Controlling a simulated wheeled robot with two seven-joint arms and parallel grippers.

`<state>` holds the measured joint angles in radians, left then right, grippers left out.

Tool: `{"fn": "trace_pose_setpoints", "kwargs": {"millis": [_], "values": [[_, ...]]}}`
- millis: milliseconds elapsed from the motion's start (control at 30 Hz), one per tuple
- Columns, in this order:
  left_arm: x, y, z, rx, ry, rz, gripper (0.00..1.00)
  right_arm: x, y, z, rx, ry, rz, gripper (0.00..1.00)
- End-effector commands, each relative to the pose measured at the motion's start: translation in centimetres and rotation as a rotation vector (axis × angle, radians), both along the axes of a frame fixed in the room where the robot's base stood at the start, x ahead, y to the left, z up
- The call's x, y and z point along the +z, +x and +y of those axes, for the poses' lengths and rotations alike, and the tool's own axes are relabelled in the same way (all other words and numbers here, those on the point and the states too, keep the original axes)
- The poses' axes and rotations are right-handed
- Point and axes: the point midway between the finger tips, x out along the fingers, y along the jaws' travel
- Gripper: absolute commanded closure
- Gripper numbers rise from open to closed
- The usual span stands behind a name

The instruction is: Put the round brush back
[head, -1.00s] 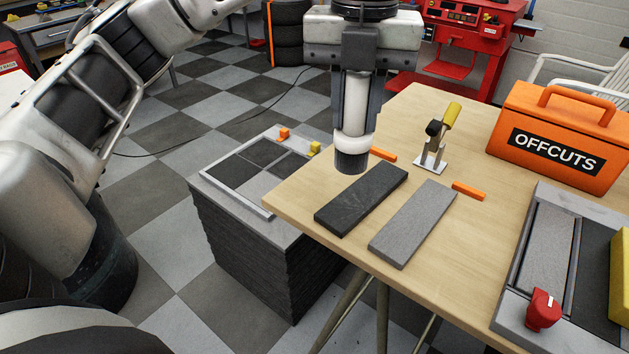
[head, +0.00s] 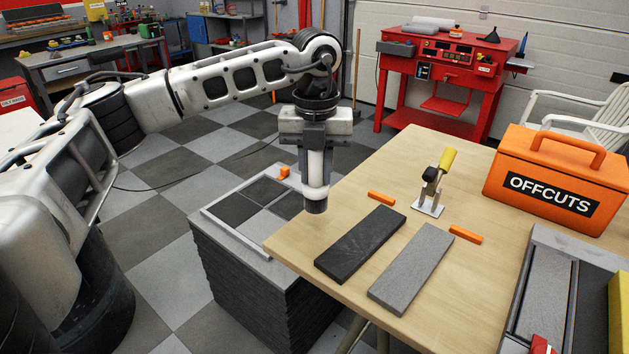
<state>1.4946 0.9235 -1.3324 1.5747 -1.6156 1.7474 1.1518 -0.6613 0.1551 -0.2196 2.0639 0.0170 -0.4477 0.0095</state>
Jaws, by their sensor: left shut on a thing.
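The round brush (head: 316,178) is a white cylinder with a dark bottom end. It hangs upright, dark end down, from my left gripper (head: 316,146), which is shut on it. In the head view it shows in front of the wooden table's left edge, beside the stack of tiles; its exact height above them is hard to tell. My right gripper is out of view.
The wooden table (head: 300,243) bears a dark slab (head: 360,243), a grey slab (head: 411,268), two orange strips, a yellow-handled clamp (head: 432,187) and an orange OFFCUTS box (head: 560,180). A tile stack (head: 262,305) stands left. A red bench (head: 450,85) stands behind.

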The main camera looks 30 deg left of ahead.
Motion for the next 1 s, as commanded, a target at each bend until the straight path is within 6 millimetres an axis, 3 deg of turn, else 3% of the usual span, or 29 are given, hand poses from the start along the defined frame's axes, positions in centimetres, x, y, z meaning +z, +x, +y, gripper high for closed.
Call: {"fn": "trace_pose_setpoints", "kwargs": {"millis": [267,667,700,767,1000], "values": [[-3.4,0.2,0.5,0.001,0.001,0.002,0.98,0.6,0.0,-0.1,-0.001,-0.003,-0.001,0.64],[-4.1,0.2,0.5,0.002,0.001,0.0,0.98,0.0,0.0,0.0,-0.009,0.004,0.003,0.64],[-4.0,0.2,0.5,0.002,0.001,0.0,0.67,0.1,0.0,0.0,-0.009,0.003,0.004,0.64],[-4.0,0.2,0.4,0.001,0.001,0.0,0.53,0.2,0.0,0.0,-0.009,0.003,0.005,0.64],[-4.0,0.2,0.4,0.001,0.001,0.0,0.53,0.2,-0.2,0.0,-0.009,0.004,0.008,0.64]]}}
